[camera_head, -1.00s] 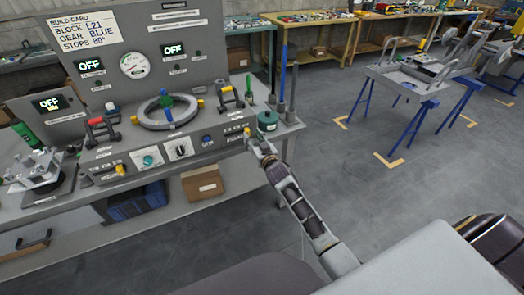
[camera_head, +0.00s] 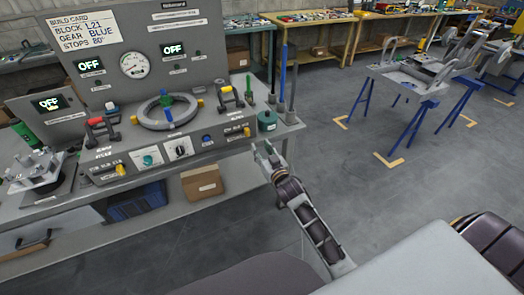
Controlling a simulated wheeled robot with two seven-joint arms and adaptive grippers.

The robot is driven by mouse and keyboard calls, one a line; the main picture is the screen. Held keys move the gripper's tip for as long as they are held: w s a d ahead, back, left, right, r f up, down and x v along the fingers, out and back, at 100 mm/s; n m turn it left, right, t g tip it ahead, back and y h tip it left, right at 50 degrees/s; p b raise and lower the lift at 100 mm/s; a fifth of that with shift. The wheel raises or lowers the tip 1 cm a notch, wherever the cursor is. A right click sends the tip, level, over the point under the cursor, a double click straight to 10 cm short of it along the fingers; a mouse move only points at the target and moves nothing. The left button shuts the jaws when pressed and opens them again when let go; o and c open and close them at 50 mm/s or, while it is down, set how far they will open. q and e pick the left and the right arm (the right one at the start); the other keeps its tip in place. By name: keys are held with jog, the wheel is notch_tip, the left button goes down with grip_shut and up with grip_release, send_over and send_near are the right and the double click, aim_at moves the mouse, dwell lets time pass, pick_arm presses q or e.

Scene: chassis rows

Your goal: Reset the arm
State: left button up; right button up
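My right gripper (camera_head: 267,151) is just off the front right corner of the grey control console (camera_head: 215,146). Its two fingers appear apart, with nothing seen between them. It points at the bench and looks clear of the console and of the green canister (camera_head: 267,120) behind it. My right arm (camera_head: 305,215) runs from there to the lower right. My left gripper is not in view.
The console on the grey bench carries a ring (camera_head: 143,119), knobs, yellow-tipped switches and several displays reading OFF. Blue and grey rods (camera_head: 283,75) stand at its right end. A box (camera_head: 202,183) sits on the lower shelf. Floor to the right is clear up to a trestle stand (camera_head: 400,85).

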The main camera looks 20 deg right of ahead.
jog(key=shift+s, duration=0.15)
jog(key=shift+n, duration=0.3)
dwell(0.5)
